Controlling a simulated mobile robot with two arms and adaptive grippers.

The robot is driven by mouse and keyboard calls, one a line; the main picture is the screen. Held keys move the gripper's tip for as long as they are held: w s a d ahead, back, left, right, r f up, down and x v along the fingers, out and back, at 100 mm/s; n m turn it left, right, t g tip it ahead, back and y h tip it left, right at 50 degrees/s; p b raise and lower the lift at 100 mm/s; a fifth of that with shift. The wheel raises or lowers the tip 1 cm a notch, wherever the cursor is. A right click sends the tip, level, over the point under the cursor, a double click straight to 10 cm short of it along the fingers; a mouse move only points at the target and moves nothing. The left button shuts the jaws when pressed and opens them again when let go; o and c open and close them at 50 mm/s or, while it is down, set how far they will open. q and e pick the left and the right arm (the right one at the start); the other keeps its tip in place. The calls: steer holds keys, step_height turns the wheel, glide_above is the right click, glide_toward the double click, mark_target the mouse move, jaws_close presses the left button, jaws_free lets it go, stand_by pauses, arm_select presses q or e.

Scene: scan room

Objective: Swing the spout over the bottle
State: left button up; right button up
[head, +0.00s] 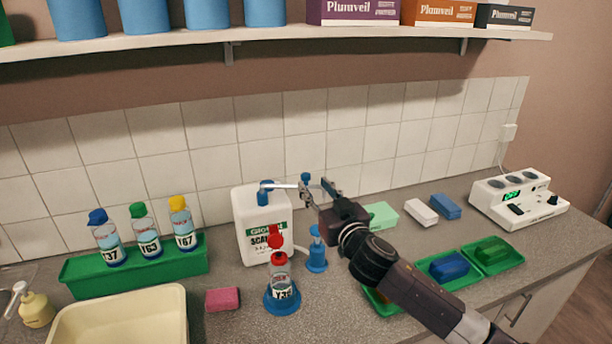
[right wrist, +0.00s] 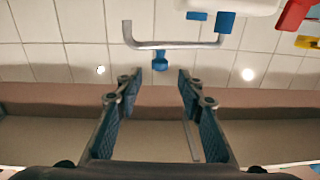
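The white jug (head: 250,230) stands at the back of the counter with a blue cap. A thin metal spout (head: 284,187) reaches right from that cap; it shows as a bent tube in the right wrist view (right wrist: 180,45). The bottle (head: 281,285), red-topped and labelled, stands upright in a blue round holder in front of the jug. My right gripper (head: 316,187) is open at the spout's right end. In the right wrist view, a small blue part (right wrist: 160,63) lies just beyond and between its fingertips (right wrist: 160,85); contact cannot be told. My left gripper is out of view.
A blue stand (head: 317,259) is right of the bottle, a pink sponge (head: 222,299) left. A green rack (head: 90,284) holds three capped bottles. A cream basin (head: 120,310) is front left. Green trays (head: 510,262) and a white device (head: 519,199) are right. A shelf (head: 130,42) hangs above.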

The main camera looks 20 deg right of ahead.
mark_target(308, 178)
steer(key=w+p, duration=0.1)
steer(key=w, duration=0.4)
steer(key=shift+w+a+p, duration=0.15)
steer(key=shift+w+p, duration=0.15)
steer(key=shift+p, duration=0.05)
steer(key=shift+w+a+f, duration=0.1)
steer(key=shift+w, duration=0.6)
steer(key=shift+c, duration=0.7)
jaws_close()
